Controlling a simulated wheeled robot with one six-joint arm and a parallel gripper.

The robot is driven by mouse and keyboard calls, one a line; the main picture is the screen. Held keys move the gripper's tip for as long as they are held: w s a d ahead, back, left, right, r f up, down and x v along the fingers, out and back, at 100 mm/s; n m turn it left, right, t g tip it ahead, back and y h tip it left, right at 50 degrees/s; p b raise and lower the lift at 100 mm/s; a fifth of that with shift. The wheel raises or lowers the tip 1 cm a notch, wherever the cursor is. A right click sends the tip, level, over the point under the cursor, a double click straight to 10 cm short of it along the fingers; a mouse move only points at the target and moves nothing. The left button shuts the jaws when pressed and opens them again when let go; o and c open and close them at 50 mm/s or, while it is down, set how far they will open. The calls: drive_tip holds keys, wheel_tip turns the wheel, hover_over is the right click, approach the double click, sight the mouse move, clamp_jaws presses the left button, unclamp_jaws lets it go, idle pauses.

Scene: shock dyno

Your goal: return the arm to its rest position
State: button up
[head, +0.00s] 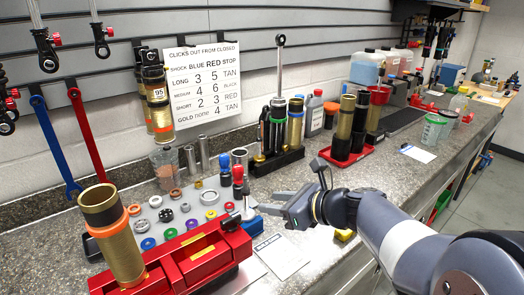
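My gripper (268,202) is near the middle of the picture, at the end of my arm reaching in from the lower right. It points left over the front of the workbench (335,192). Its two fingers are apart, and I see nothing between them. It is just right of the grey mat of small parts and above a white paper card (280,257). The exact height of the gripper over the bench is hard to tell.
A red vise-like fixture (195,258) with a gold cylinder (118,245) stands front left. Rings lie on a grey mat (182,190). A settings chart (203,80) hangs behind.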

sight(247, 213)
drive_tip(key=x, duration=1)
drive_tip(key=shift+d+r, duration=0.1)
drive_tip(key=shift+r, duration=0.05)
